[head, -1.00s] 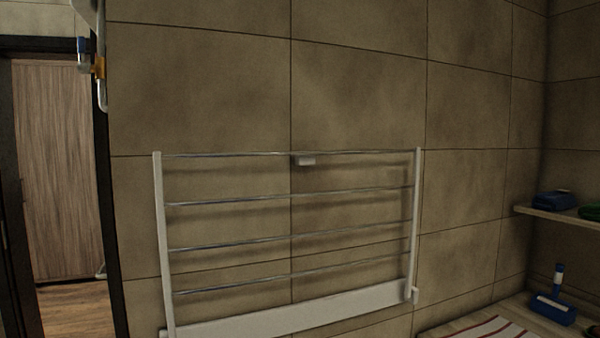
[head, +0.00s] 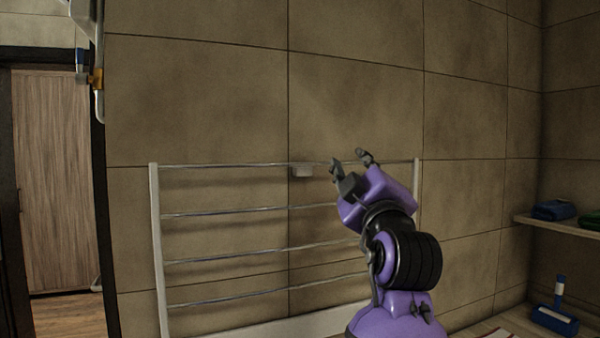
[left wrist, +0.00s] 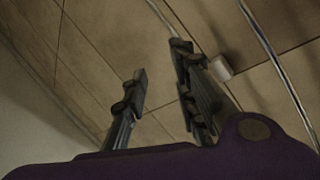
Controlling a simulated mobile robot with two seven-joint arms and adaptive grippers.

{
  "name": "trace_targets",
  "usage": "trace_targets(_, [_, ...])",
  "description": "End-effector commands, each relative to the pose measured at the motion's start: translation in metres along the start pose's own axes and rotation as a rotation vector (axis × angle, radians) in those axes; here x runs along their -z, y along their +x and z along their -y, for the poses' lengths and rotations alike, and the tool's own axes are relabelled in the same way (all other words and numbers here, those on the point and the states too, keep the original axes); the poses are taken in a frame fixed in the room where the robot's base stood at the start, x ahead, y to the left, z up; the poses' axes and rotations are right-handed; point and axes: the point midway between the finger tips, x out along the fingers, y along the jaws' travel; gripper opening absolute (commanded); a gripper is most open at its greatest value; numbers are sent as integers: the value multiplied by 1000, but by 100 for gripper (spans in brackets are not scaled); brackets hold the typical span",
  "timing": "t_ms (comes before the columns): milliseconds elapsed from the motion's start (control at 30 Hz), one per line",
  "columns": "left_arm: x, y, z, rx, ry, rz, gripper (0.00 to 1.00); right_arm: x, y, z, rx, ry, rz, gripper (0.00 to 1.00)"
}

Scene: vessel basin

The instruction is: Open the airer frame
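The airer frame (head: 155,245) stands flat against the tiled wall in the head view, with white side posts and several thin metal rods. Its lower right part is hidden behind my purple left arm. In the left wrist view the left gripper's fingers (left wrist: 161,63) are apart. I cannot tell whether they touch the rod. My right gripper is not in view.
A shelf (head: 560,224) with a dark blue folded item (head: 553,210) is on the right wall. A blue and white item (head: 556,312) stands below it on a low surface. A doorway with a wooden door (head: 62,180) is at the left. The wall above the frame is clear.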

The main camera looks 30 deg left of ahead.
Motion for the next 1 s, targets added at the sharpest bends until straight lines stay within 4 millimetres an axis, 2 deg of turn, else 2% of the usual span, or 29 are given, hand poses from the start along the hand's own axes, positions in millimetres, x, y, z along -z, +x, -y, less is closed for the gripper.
trace_targets(33, [17,2,3,42,-78,-39,26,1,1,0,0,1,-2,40])
trace_targets(100, [33,3,18,106,-178,-93,26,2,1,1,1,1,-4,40])
trace_targets(200, [46,-1,42,180,-295,-160,26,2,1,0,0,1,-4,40])
trace_targets(333, [55,-6,57,226,-425,-219,26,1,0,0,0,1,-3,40])
trace_targets(467, [55,-4,60,232,-504,-231,26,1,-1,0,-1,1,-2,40])
trace_targets(567, [58,4,61,228,-516,-234,26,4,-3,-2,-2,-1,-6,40])
trace_targets(767, [67,35,67,224,-516,-236,26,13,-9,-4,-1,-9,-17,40])
trace_targets(1000, [69,63,76,225,-515,-232,26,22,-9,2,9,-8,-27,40])
